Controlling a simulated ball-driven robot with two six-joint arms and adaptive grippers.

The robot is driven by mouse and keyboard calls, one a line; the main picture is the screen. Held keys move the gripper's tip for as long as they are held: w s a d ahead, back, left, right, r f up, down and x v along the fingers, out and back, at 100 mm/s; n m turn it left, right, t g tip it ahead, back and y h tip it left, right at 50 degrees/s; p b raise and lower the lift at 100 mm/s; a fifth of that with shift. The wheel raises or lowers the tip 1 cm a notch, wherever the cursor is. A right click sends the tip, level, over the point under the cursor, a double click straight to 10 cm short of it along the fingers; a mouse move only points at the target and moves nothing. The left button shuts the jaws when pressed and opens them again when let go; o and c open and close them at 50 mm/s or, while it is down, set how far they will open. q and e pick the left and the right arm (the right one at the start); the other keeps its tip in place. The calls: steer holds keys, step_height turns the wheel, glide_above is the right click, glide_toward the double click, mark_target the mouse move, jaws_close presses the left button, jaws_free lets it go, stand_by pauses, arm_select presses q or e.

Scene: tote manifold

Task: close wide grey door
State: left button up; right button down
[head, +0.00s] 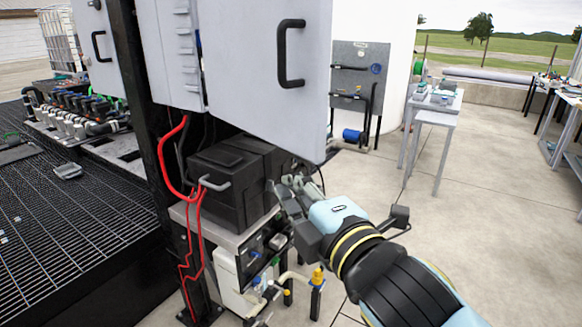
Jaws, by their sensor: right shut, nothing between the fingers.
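The wide grey door (245,60) fills the upper middle of the head view. It stands swung out from the grey cabinet (168,45) on its left, with a black bar handle (291,54) near its right side. My right gripper (282,188) is shut and empty, just below the door's lower edge near its right corner. Whether it touches the door cannot be told. My left gripper is not in view.
A black box (228,190) with a grey handle sits on a shelf beneath the door, close to my right gripper. Red cables (165,160) hang at a dark post. Valves and pipes stand below. A grey table (434,110) is at the right; the concrete floor (480,230) is open there.

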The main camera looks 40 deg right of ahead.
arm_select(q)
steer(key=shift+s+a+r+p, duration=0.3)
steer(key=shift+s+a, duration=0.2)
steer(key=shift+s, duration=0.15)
arm_select(e)
steer(key=w+d, duration=0.5)
steer(key=w, duration=0.4)
